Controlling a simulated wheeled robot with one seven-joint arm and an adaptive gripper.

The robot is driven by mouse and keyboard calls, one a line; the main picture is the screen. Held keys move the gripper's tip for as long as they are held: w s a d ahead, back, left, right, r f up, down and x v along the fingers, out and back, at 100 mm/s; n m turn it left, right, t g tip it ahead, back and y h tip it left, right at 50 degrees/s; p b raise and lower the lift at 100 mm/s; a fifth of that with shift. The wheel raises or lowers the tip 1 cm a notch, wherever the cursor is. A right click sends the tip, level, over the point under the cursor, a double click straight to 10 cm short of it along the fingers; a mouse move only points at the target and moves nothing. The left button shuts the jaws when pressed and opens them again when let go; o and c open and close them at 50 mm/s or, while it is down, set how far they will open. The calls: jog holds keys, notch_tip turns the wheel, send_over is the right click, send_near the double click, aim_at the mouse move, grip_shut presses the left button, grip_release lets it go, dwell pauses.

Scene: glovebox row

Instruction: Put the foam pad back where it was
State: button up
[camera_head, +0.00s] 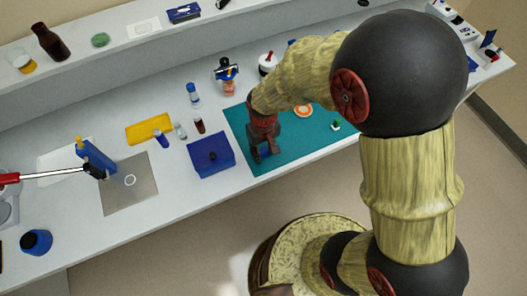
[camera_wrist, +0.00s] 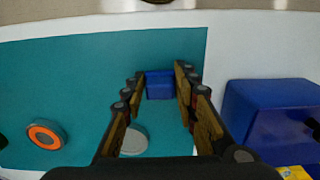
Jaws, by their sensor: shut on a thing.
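My gripper (camera_head: 264,154) points down over the teal mat (camera_head: 300,148), near the mat's left part. In the wrist view my gripper (camera_wrist: 160,76) has its fingertips on either side of a small blue block (camera_wrist: 160,86), which I take to be the foam pad. The fingers are shut on it. In the head view the block is mostly hidden by the fingers. I cannot tell whether it touches the mat (camera_wrist: 60,85).
A blue box (camera_head: 211,158) stands just left of the mat; it also shows in the wrist view (camera_wrist: 270,112). An orange ring (camera_wrist: 45,134) and a grey disc (camera_wrist: 133,139) lie on the mat. Small bottles and a yellow tray (camera_head: 149,129) stand farther left.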

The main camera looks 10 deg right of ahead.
jog(key=shift+f, duration=0.1)
jog(key=o, duration=1.1)
notch_tip(320, 180, up, 13)
jog(key=p, duration=0.3)
jog(key=shift+f, duration=0.2)
notch_tip(320, 180, up, 11)
jog(key=m+t, duration=0.1)
jog(key=t, duration=0.1)
send_over(264, 151)
jog(key=s+d, duration=0.3)
jog(key=d, duration=0.3)
jog(key=s+d+r+m+t, duration=0.2)
jog(key=s+d+r, duration=0.3)
jog(key=s+r, duration=0.4)
jog(key=shift+d+t, duration=0.35)
jog(key=shift+t, duration=0.45)
